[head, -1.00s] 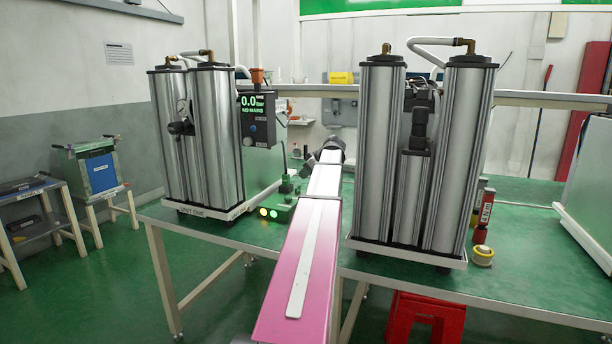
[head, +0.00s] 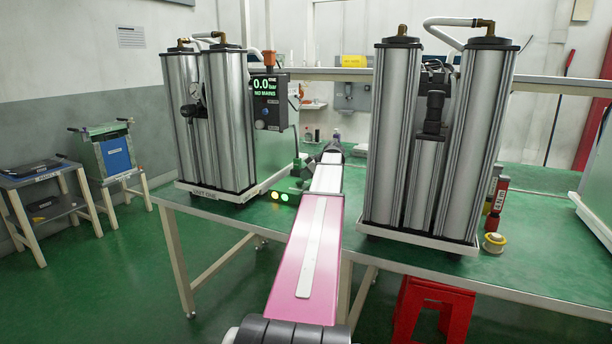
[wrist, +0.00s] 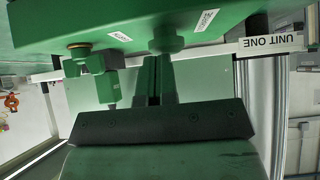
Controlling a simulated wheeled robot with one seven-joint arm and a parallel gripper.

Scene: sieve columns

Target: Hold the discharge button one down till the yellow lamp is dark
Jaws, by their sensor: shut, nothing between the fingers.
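Unit one (head: 215,125), a pair of silver columns, stands on the left of the green bench. Its display (head: 268,98) reads 0.0 bar and NO MAINS. In the wrist view, a green round knob (wrist: 165,41) projects from a green housing (wrist: 140,14) with small labels too blurred to read. My gripper (wrist: 153,78) is shut and empty, its fingertips close to this knob. I cannot tell whether they touch or press it.
A second column pair (head: 435,145) stands right of my arm. A red bottle (head: 497,205) and a yellow-rimmed round item (head: 494,243) sit beside it. In the wrist view, an orange-ringed fitting (wrist: 80,48) and a green block are left of the fingers. A red stool (head: 430,308) is under the bench.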

